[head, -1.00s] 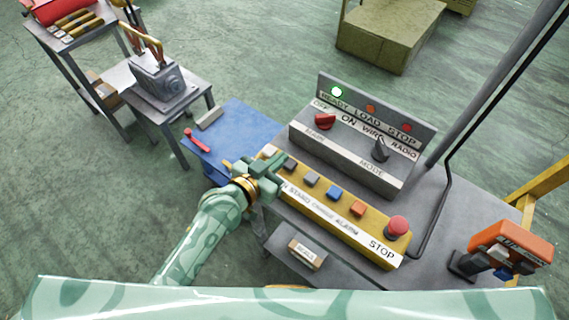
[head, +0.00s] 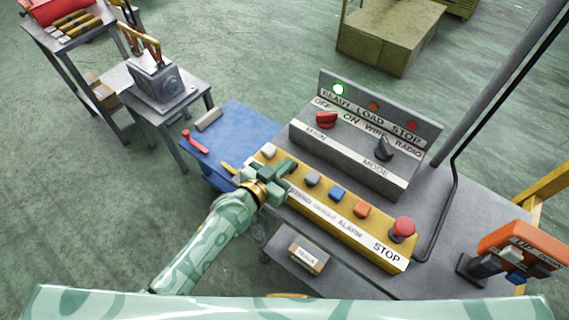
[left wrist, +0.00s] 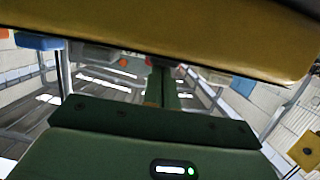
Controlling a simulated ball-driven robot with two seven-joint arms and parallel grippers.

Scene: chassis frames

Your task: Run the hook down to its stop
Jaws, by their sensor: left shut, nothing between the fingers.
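A yellow button box (head: 345,221) lies along the front of the console table, with a strip of partly blurred labels and the word STOP at its right end. It carries a white button (head: 269,151), a grey button (head: 313,179), a blue button (head: 337,194), an orange button (head: 362,209) and a red mushroom button (head: 402,229). My left gripper (head: 284,170) is shut and empty, over the box between the white and grey buttons, hiding the dark button there. Whether it touches is unclear. An orange pendant (head: 520,248) marked UP and DOWN stands at right. No hook shows.
Behind the box a grey panel (head: 350,155) has a red knob (head: 326,119), a dark knob (head: 384,149) and a lit green lamp (head: 338,90). A blue table (head: 240,130) stands left. A pole and cable rise at right. A small labelled block (head: 308,256) lies below.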

